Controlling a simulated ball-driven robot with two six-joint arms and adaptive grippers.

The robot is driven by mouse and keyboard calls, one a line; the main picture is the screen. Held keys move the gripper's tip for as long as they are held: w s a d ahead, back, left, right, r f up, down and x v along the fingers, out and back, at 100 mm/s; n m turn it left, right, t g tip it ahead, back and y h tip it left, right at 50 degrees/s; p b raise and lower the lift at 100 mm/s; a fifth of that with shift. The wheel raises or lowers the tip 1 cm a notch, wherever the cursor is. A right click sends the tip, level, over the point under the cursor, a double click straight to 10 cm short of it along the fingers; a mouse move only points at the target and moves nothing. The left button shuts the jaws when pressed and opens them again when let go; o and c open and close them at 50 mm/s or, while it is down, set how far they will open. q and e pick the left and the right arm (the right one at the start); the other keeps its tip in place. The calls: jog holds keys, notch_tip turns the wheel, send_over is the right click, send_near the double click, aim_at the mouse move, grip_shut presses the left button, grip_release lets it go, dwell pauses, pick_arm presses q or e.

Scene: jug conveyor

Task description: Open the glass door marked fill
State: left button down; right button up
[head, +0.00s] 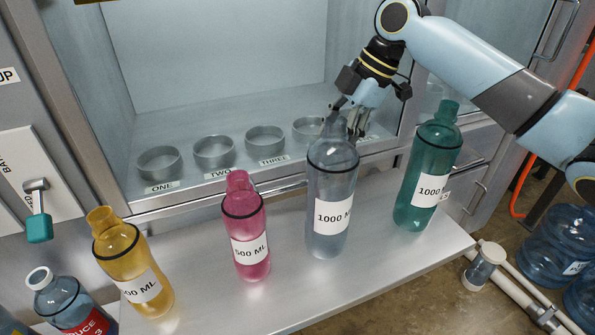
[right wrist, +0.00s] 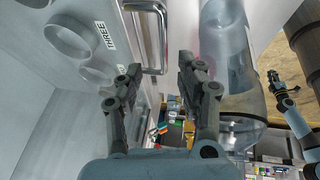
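A cabinet front (head: 225,60) shows a see-through compartment with several ring holders behind it; no label reading fill is visible. A silver bar (head: 282,189) runs along its lower frame. In the right wrist view a metal bar handle (right wrist: 158,40) stands out from the front, its lower end close to my fingertips. My right gripper (head: 348,118) is in front of the compartment, partly hidden behind the grey-blue bottle. In the right wrist view its fingers (right wrist: 160,85) are apart with nothing clearly held; I cannot tell if they touch the handle.
On the ledge (head: 385,265) stand a yellow bottle (head: 125,250), a pink bottle (head: 243,222), a grey-blue bottle (head: 328,185) and a green bottle (head: 425,165). The grey-blue one is close to my right gripper. A teal-tipped lever (head: 39,225) is at left.

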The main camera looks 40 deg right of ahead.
aim_at(303, 181)
jog(key=x, duration=0.7)
jog(key=a+x, duration=0.1)
jog(key=x, duration=0.2)
jog(key=shift+a+f, duration=0.15)
grip_shut()
